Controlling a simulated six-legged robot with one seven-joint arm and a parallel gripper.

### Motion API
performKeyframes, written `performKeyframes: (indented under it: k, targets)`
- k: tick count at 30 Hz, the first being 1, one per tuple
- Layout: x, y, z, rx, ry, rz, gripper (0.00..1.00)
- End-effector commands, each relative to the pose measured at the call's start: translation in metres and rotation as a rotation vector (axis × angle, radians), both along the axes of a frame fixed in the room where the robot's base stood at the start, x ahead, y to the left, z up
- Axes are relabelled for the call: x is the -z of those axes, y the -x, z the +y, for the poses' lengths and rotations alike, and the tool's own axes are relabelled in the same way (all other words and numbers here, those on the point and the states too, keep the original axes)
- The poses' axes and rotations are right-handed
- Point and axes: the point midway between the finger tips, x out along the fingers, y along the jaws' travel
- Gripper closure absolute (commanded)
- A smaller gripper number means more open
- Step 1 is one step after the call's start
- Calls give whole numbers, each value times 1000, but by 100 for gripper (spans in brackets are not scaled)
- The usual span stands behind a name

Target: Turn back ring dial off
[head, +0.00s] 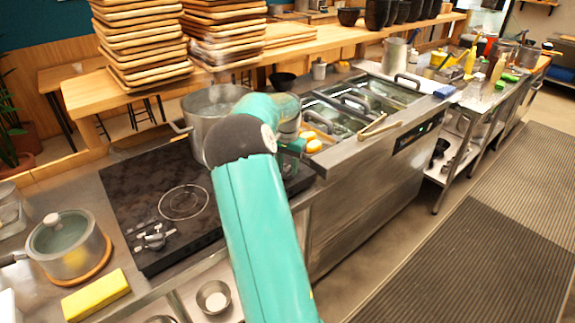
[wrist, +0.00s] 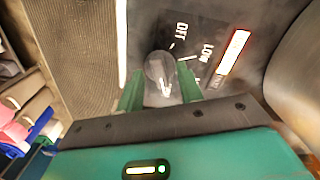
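In the wrist view a round, greyish dial (wrist: 159,68) with a pale pointer mark sits on a dark panel, next to the printed words OFF and LOW. My gripper (wrist: 160,80) has its two green fingers on either side of the dial, with small gaps visible between the fingertips and the knob. In the head view the black cooktop (head: 125,190) shows a front ring (head: 183,202). A large steel pot (head: 205,105) stands at its back. My arm covers part of the cooktop, and the dial under my gripper is hidden there.
A lit red-white bar (wrist: 233,52) shows beside the labels. A lidded pot (head: 67,245) and a yellow sponge (head: 96,295) are at the left. Small silver-topped controls (head: 152,236) lie on the front-left cooktop. A steel counter with bins (head: 350,165) is at the right.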

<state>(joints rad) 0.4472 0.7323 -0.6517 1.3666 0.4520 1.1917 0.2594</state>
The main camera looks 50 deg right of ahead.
Motion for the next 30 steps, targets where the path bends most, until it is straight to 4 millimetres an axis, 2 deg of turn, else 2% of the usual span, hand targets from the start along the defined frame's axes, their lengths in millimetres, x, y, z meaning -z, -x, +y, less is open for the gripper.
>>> performKeyframes:
  k: [1,6,7,20,30]
  targets:
    - [0,0,0,0,0,0,64]
    - [0,0,0,0,0,0,97]
    - [0,0,0,0,0,0,100]
    - [-1,0,0,-56,0,0,100]
    - [-1,0,0,-281,0,-2,100]
